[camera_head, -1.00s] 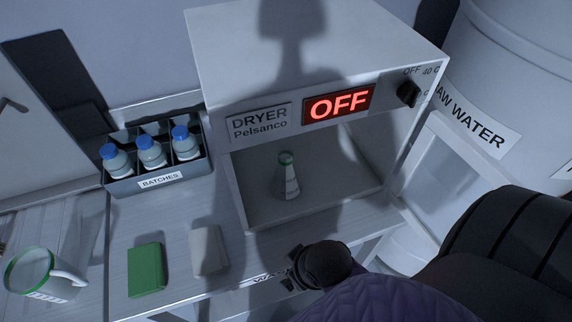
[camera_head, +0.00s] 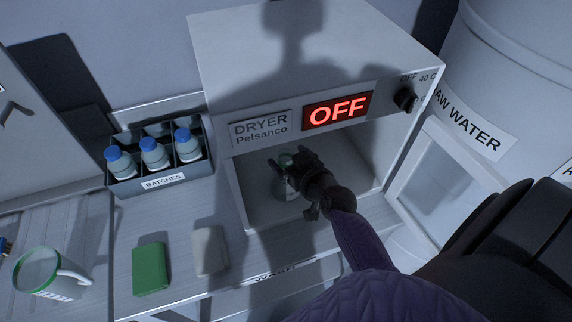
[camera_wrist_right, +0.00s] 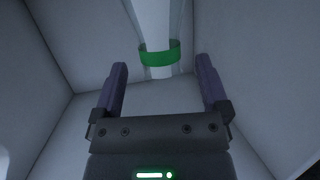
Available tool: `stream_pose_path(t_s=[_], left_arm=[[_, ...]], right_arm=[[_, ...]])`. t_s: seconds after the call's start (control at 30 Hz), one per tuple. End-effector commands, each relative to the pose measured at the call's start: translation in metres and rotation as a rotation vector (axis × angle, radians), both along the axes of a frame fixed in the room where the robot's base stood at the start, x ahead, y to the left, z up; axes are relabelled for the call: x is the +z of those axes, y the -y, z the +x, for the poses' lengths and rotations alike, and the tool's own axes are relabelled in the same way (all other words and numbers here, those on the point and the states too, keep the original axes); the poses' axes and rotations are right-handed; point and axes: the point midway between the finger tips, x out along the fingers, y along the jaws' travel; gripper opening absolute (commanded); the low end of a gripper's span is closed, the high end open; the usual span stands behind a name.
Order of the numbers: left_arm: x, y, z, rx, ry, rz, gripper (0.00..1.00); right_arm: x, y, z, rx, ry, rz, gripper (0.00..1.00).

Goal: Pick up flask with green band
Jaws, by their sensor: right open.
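The flask with the green band (camera_head: 280,186) stands upright inside the open dryer (camera_head: 238,196), partly hidden behind my right gripper. In the right wrist view its neck and green band (camera_wrist_right: 160,53) show just beyond and between the fingertips. My right gripper (camera_head: 296,165) reaches into the dryer chamber at the flask. Its two fingers (camera_wrist_right: 162,78) are apart, one on each side of the neck in that view, and hold nothing. Whether either finger touches the glass cannot be told. My left gripper is not in view.
The dryer's sign (camera_head: 338,110) reads OFF, and its door (camera_head: 440,180) stands open at the right. A BATCHES rack (camera_head: 160,182) with blue-capped bottles is at the left. A green block (camera_head: 150,268), a grey block (camera_head: 209,250) and a mug (camera_head: 45,270) are in front.

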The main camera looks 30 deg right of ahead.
Motion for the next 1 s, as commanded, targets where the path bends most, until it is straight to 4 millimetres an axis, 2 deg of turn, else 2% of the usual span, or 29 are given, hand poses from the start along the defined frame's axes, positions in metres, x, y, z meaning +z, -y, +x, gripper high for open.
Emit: stream_pose_path(t_s=[0.03,0.17,0.4,0.83,0.87,1.0], left_arm=[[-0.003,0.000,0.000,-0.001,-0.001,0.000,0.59],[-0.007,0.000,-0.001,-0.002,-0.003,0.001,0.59],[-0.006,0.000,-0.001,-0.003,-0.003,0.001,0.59],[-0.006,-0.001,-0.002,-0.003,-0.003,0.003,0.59],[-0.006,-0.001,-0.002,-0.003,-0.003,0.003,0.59],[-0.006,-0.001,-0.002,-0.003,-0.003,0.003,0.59]], right_arm=[[-0.003,-0.001,0.011,-0.001,0.002,0.003,0.95],[-0.010,0.000,0.029,-0.001,0.000,0.002,0.95],[-0.010,0.000,0.032,0.001,-0.002,0.000,0.95],[-0.010,0.000,0.031,0.001,-0.002,0.000,0.04],[-0.010,0.000,0.031,0.001,-0.002,0.000,0.00],[-0.010,0.000,0.031,0.001,-0.002,0.000,0.00]])
